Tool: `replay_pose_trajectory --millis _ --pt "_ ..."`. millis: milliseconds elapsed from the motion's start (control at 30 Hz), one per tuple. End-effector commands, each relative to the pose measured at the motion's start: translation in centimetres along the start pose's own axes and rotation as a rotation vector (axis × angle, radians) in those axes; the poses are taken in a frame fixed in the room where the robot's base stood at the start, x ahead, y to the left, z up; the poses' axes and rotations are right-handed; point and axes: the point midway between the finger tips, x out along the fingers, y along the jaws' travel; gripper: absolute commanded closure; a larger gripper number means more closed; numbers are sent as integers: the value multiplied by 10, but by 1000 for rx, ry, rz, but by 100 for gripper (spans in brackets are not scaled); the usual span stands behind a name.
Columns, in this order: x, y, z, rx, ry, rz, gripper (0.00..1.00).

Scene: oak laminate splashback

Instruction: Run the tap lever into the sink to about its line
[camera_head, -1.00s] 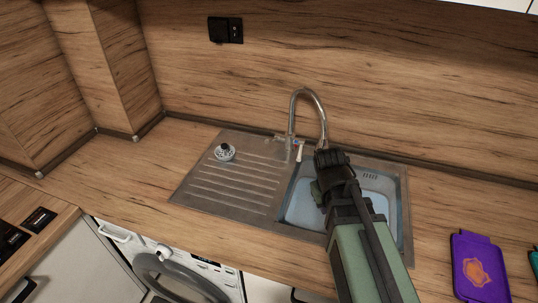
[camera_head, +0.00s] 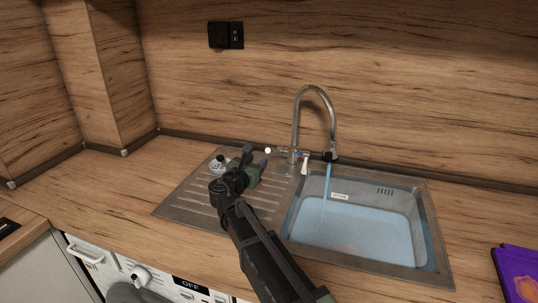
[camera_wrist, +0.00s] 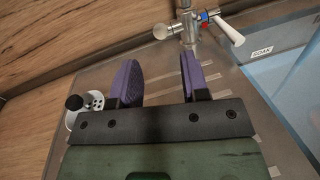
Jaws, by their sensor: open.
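The chrome tap (camera_head: 295,130) stands behind the sink, and a blue stream of water (camera_head: 325,190) runs from its spout. A white lever (camera_head: 305,167) with red and blue marks is on the tap's right side; it also shows in the wrist view (camera_wrist: 230,33). A chrome handle with a pale round end (camera_wrist: 161,30) sticks out to the left. The sink (camera_head: 432,238) holds blue water (camera_head: 345,228), its surface a little below a small label reading SOAK (camera_wrist: 262,52). My gripper (camera_head: 256,160) is open and empty over the drainer, left of the tap. Its purple pads (camera_wrist: 158,75) touch nothing visible.
The ribbed drainer (camera_head: 180,207) lies left of the sink, with a strainer plug (camera_head: 217,162) near my gripper. A purple packet (camera_head: 518,272) lies on the counter at right. A black wall socket (camera_head: 226,35) is above. The left counter is clear.

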Motion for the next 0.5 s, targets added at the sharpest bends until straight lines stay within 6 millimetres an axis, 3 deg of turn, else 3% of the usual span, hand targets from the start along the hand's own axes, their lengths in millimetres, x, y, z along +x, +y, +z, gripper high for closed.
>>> replay_pose_trajectory --millis 100,300,500 --pt "31 1 0 1 0 -4 58" --pt "73 0 0 2 1 -3 58" --pt "87 -1 0 3 1 -2 58"
